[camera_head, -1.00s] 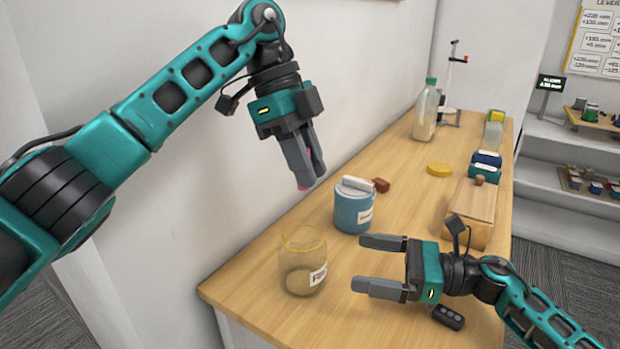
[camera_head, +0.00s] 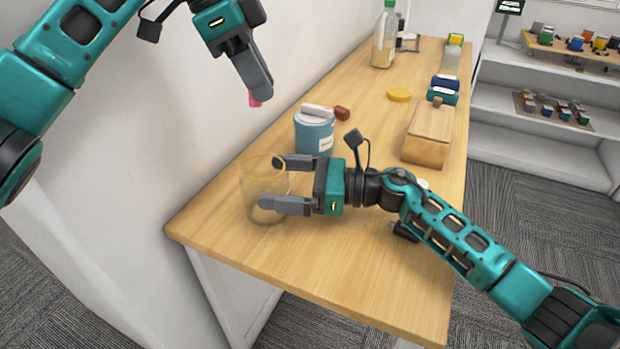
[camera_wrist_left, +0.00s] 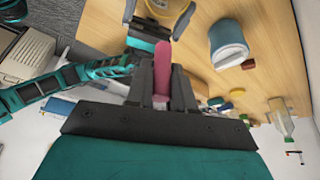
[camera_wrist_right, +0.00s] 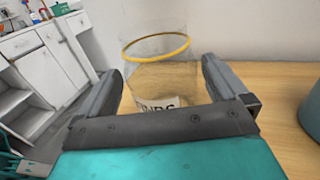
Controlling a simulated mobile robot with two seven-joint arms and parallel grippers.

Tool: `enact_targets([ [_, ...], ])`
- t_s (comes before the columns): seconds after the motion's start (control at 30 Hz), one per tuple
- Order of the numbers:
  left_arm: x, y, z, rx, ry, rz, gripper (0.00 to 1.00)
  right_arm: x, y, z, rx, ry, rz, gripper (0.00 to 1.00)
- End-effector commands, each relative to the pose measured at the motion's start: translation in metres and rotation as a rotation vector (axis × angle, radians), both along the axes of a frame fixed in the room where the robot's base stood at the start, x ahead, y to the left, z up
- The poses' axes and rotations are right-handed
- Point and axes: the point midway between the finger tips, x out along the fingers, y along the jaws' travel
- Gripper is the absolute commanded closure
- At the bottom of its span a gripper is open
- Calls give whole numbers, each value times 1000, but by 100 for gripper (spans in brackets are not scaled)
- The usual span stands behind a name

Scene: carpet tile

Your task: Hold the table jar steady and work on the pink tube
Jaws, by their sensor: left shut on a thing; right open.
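The table jar (camera_head: 254,185) is clear with a yellow rim and a white label, and it stands upright near the table's front left corner. My right gripper (camera_head: 271,184) is open with one finger on each side of the jar. The right wrist view shows the jar (camera_wrist_right: 160,75) between the fingers; gaps seem to remain, and contact is unclear. My left gripper (camera_head: 263,88) is shut on the pink tube (camera_head: 254,100), high above the table, behind and above the jar. In the left wrist view the pink tube (camera_wrist_left: 163,75) sticks out between the fingers.
A blue tin (camera_head: 315,138) with a white item on top stands just behind the jar. A red block (camera_head: 342,113), a yellow disc (camera_head: 399,95) and a wooden box (camera_head: 428,135) lie beyond. The wall borders the table's left side. The table's front is clear.

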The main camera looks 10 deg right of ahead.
Motion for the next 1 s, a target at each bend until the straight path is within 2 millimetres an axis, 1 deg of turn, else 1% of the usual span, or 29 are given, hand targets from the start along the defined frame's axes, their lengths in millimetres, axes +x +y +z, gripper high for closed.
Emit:
enact_targets([
  [0.03, 0, 0, 0, 0, 0, 0, 100, 2, 8, 0, 2, 0, 1, 0],
  [0.1, 0, 0, 0, 0, 0, -1, 100, 5, 16, 1, 2, 0, 1, 0],
  [0.23, 0, 0, 0, 0, 0, -1, 100, 7, 26, 0, 0, 1, 0, 0],
  [0.37, 0, 0, 0, 0, 0, -1, 100, 8, 30, 0, -1, 1, 0, 0],
  [0.6, 0, 0, 0, 0, 0, -1, 100, 8, 30, 0, 0, 0, 0, 1],
  [1.0, 0, 0, 0, 0, 0, -1, 100, 8, 30, 0, 0, 0, 0, 39],
])
